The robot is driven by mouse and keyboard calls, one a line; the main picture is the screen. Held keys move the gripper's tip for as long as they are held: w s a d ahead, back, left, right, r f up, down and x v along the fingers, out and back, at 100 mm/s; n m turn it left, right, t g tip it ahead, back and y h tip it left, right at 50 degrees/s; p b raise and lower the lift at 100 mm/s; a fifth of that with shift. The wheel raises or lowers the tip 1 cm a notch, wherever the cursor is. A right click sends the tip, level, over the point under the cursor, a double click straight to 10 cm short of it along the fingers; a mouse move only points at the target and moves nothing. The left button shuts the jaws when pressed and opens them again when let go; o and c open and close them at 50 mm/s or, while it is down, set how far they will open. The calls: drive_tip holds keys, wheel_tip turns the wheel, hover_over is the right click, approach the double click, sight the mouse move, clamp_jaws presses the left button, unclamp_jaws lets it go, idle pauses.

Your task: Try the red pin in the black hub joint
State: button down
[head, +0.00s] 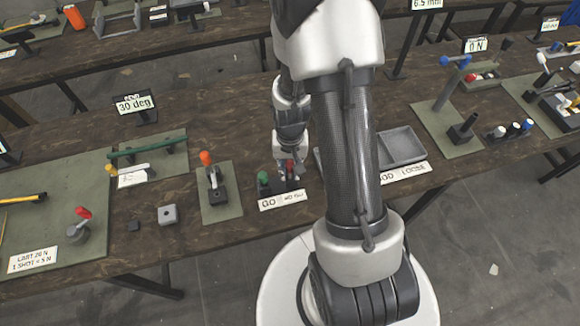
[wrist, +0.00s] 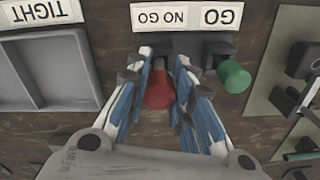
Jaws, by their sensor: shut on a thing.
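My gripper (head: 290,166) is over the black pin holder (head: 280,186) behind the GO / NO GO label. In the wrist view, my gripper (wrist: 165,60) has its blue-and-white fingers shut around the red pin (wrist: 158,90), whose red head shows between them. The red pin's lower part is hidden, so I cannot tell whether it sits in the holder. A green pin (wrist: 234,77) stands beside it; it also shows in the head view (head: 263,180). A black jointed fixture with an orange knob (head: 213,178) stands left of the holder; I cannot tell if it is the hub joint.
A grey divided tray (head: 403,143) lies right of the holder, partly behind my arm; a TIGHT label (wrist: 42,12) shows beside it. A grey block (head: 167,215) and a small dark block (head: 134,225) lie left. A dark post fixture (head: 463,130) stands at right.

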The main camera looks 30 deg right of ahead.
drive_tip(key=shift+f+b, duration=0.85)
drive_tip(key=shift+f, duration=0.25)
drive_tip(key=c, duration=1.3)
unclamp_jaws()
drive_tip(key=shift+c, duration=0.2)
wheel_tip(320, 180, up, 12)
drive_tip(key=shift+r, duration=0.1)
